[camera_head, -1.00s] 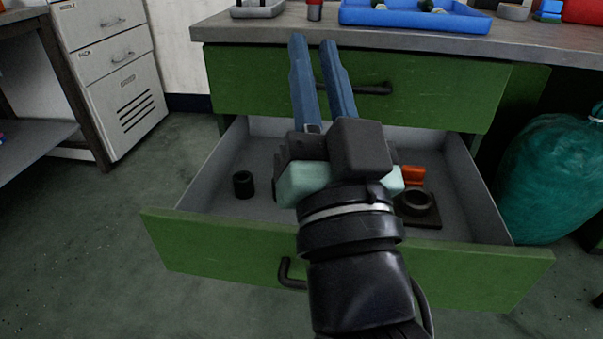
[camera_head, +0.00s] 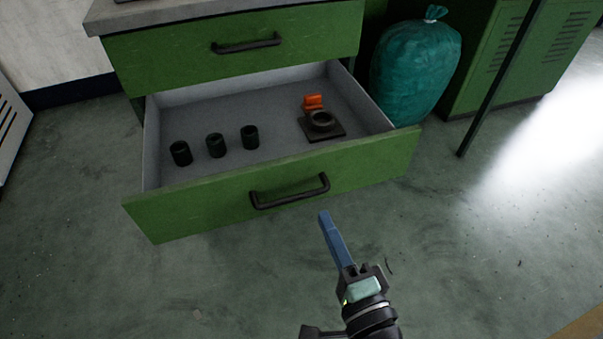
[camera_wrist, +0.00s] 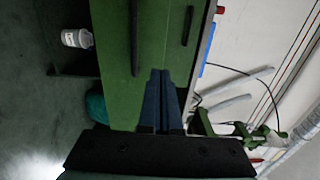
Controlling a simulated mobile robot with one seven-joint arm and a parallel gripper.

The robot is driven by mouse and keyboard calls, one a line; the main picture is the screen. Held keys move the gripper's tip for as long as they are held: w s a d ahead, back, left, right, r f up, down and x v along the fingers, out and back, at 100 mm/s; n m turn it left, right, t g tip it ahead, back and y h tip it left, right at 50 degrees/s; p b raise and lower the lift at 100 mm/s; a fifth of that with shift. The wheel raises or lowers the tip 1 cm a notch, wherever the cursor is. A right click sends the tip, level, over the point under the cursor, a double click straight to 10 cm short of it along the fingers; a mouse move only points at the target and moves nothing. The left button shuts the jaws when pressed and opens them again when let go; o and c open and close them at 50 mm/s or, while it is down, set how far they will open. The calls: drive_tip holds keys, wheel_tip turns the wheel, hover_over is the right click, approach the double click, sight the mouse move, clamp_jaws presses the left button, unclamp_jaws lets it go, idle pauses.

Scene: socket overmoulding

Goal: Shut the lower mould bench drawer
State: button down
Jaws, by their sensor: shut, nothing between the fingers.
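The lower mould bench drawer (camera_head: 290,193) is pulled out in the head view, with a green front and a dark bar handle (camera_head: 290,191). Its grey interior is open to view. My gripper (camera_head: 325,216) is shut and empty, its blue fingers pointing up toward the drawer front, just below and right of the handle in the picture. Whether the fingertips touch the front cannot be told. In the wrist view, turned sideways, the shut fingers (camera_wrist: 162,75) lie across green bench fronts with dark handles. The upper drawer (camera_head: 240,45) is shut.
Inside the drawer are several things: three dark cylinders (camera_head: 216,145), a dark ring on a square plate (camera_head: 321,122) and an orange piece (camera_head: 313,102). A teal sack (camera_head: 415,70) stands right of the bench. The floor (camera_head: 480,230) in front is clear.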

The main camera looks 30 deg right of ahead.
sight(298, 164)
drive_tip(key=x, duration=1.1)
drive_tip(key=shift+w+a+r, duration=0.1)
drive_tip(key=shift+w, duration=0.05)
